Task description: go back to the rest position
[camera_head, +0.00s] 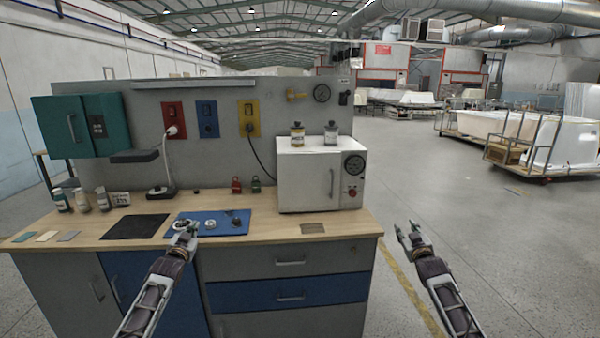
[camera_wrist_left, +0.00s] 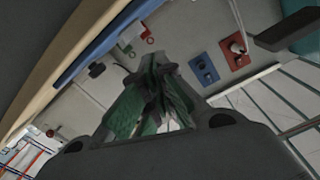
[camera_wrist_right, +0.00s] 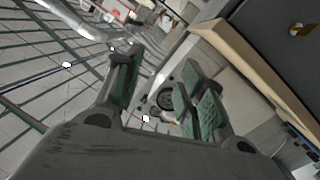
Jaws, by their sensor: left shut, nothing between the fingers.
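My left gripper (camera_head: 184,232) is above the front part of the workbench, in front of the blue mat. In the left wrist view its green-padded fingers (camera_wrist_left: 150,90) are together with nothing between them. My right gripper (camera_head: 410,232) is over the floor to the right of the bench. In the right wrist view its fingers (camera_wrist_right: 155,90) stand apart with a clear gap, and nothing is held.
The workbench (camera_head: 275,243) carries a blue mat (camera_head: 240,224), a black mat (camera_head: 135,227), a white oven-like box (camera_head: 300,180) and several bottles at the left. A teal cabinet (camera_head: 60,130) hangs on the back panel. The floor to the right is open, with loaded carts (camera_head: 545,150) farther back.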

